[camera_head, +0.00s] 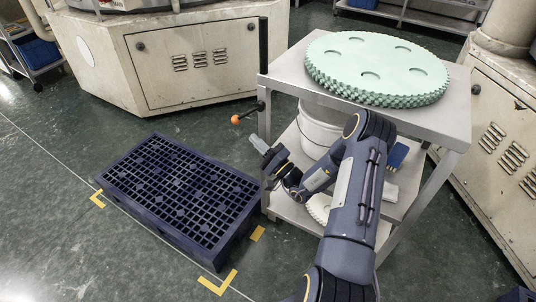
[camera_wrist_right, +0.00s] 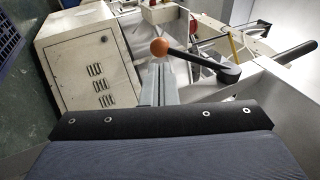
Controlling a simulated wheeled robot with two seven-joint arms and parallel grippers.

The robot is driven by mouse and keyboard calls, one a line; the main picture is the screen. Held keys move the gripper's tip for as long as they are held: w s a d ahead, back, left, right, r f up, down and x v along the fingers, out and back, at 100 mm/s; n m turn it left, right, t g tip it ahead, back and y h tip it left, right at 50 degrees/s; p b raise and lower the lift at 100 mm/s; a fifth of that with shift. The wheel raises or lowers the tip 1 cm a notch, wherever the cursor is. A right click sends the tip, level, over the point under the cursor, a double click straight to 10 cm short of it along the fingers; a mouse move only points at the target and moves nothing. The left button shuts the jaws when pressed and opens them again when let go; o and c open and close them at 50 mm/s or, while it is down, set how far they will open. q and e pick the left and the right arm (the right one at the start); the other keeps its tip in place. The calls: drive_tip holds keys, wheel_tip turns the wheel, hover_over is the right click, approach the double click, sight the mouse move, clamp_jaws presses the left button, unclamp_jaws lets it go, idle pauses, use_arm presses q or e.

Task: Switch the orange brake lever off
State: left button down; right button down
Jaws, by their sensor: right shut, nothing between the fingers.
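The brake lever (camera_head: 247,113) is a dark arm with an orange ball knob at its end. It sticks out to the left from the post at the cart's near left corner. In the right wrist view, the lever (camera_wrist_right: 205,60) runs from a dark hub at right to the orange knob at left. My right gripper (camera_head: 257,143) is shut and empty, just below and right of the knob, and looks apart from it. In the wrist view its grey fingers (camera_wrist_right: 158,82) point up towards the knob. My left gripper is not in view.
The grey cart (camera_head: 447,125) carries a stack of pale green toothed discs (camera_head: 375,65) on top and a white bucket (camera_head: 318,130) below. A dark blue slatted pallet (camera_head: 225,225) lies on the floor at left. Cream machine cabinets (camera_head: 215,85) stand behind.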

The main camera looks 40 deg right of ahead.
sight(245, 114)
drive_tip(key=shift+b+x, duration=0.4)
drive_tip(key=shift+x, duration=2.35)
